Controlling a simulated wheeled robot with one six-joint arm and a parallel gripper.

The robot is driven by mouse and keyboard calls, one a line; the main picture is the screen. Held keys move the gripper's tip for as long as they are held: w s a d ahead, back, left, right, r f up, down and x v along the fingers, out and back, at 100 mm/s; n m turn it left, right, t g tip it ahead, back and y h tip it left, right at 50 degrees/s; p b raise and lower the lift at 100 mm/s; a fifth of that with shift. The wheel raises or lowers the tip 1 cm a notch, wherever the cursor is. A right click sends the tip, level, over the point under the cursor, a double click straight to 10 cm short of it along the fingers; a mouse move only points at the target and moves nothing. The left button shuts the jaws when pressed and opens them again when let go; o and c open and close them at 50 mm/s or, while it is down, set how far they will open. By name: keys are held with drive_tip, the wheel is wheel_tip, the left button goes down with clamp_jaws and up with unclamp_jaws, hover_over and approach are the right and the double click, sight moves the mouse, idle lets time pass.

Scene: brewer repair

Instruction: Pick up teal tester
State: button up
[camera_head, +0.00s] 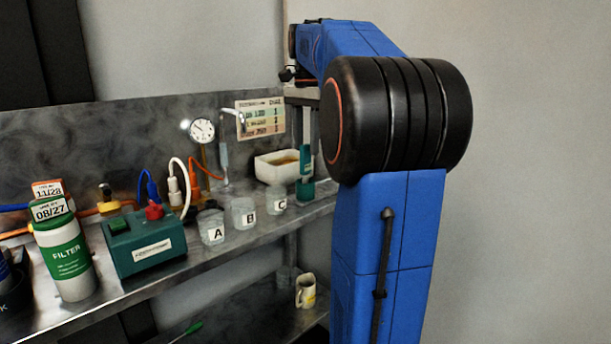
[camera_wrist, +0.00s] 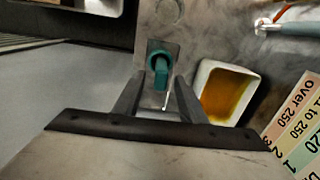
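The teal tester (camera_head: 305,160) stands upright in a teal holder (camera_head: 305,190) at the right end of the metal shelf. In the wrist view the teal tester (camera_wrist: 161,68) is seen from above, with a thin pale rod by its lower end. My gripper (camera_wrist: 160,78) is open, with its two dark fingers apart on either side of the tester. I see a gap at each side, and cannot tell how deep the tester sits between the fingertips. In the head view my blue arm is at the right, and the gripper is not clearly visible.
A white tray of amber liquid (camera_head: 278,169) stands close beside the tester; it also shows in the wrist view (camera_wrist: 205,75). Cups labelled A (camera_head: 212,228), B (camera_head: 243,214) and C (camera_head: 276,199), a green box (camera_head: 143,245) and a filter canister (camera_head: 65,255) stand further left.

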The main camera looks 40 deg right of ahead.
sight(306, 173)
drive_tip(key=shift+a+f, duration=0.15)
drive_tip(key=shift+f, duration=2.55)
clamp_jaws()
